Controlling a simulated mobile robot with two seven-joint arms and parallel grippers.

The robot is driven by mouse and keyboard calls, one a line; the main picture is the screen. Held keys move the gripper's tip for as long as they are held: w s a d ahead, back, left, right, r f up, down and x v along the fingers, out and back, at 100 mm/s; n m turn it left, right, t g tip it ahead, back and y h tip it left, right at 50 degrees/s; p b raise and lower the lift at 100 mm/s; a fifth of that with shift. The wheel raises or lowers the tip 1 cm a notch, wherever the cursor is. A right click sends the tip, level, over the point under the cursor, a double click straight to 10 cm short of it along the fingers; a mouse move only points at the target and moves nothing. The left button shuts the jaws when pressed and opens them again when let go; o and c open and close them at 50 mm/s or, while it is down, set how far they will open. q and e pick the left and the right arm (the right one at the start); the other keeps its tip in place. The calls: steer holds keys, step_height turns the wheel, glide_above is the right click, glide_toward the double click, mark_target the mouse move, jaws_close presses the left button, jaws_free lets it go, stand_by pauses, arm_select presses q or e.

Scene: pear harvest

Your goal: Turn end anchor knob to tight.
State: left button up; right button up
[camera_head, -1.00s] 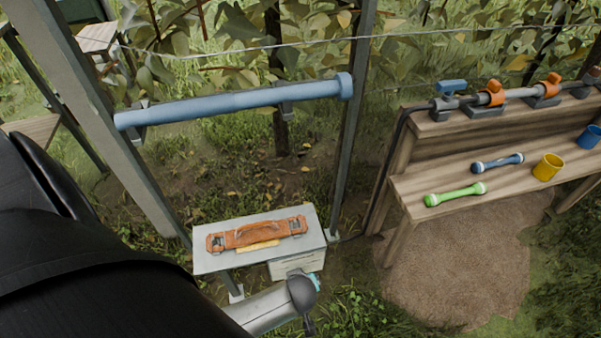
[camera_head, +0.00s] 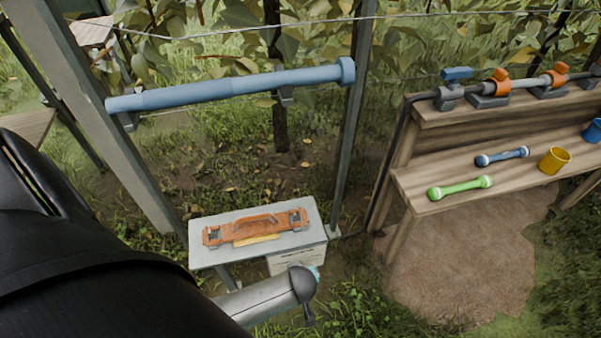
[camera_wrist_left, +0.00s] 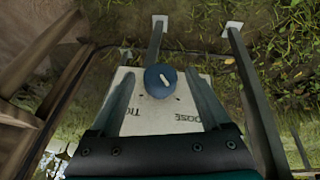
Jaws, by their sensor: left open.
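The end anchor knob (camera_wrist_left: 158,84) is round and blue with a pale pointer bar, slanted up to the right in the left wrist view. It sits on a pale plate (camera_wrist_left: 150,122) with partly hidden lettering, upside down: a word beginning "TIG" at left, "OOSE" at right. My left gripper (camera_wrist_left: 158,76) is open, one finger on each side of the knob, with gaps showing; contact is not visible. In the head view, my grey wrist is in front of the plate (camera_head: 296,262) under the small shelf, and the knob is hidden. My right gripper is not in view.
A grey shelf (camera_head: 210,258) above the plate holds an orange tool (camera_head: 255,227). Posts (camera_head: 352,130) flank it, with a blue bar (camera_head: 230,88) above. At right, a wooden bench (camera_head: 450,206) holds green and blue handles and yellow and blue cups.

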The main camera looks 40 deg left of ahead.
arm_select(q)
steer(key=shift+c, duration=0.4)
jaws_close()
stand_by(0.4)
steer(key=shift+w+d+f+m+g+y+b, duration=0.15)
steer(key=shift+m+g+y+b, duration=0.2)
steer(key=shift+g+y+b, duration=0.6)
steer(key=shift+w+d+m+g+y+b, duration=0.15)
steer(key=shift+m+g+y+b, duration=0.2)
steer(key=shift+g+y, duration=1.1)
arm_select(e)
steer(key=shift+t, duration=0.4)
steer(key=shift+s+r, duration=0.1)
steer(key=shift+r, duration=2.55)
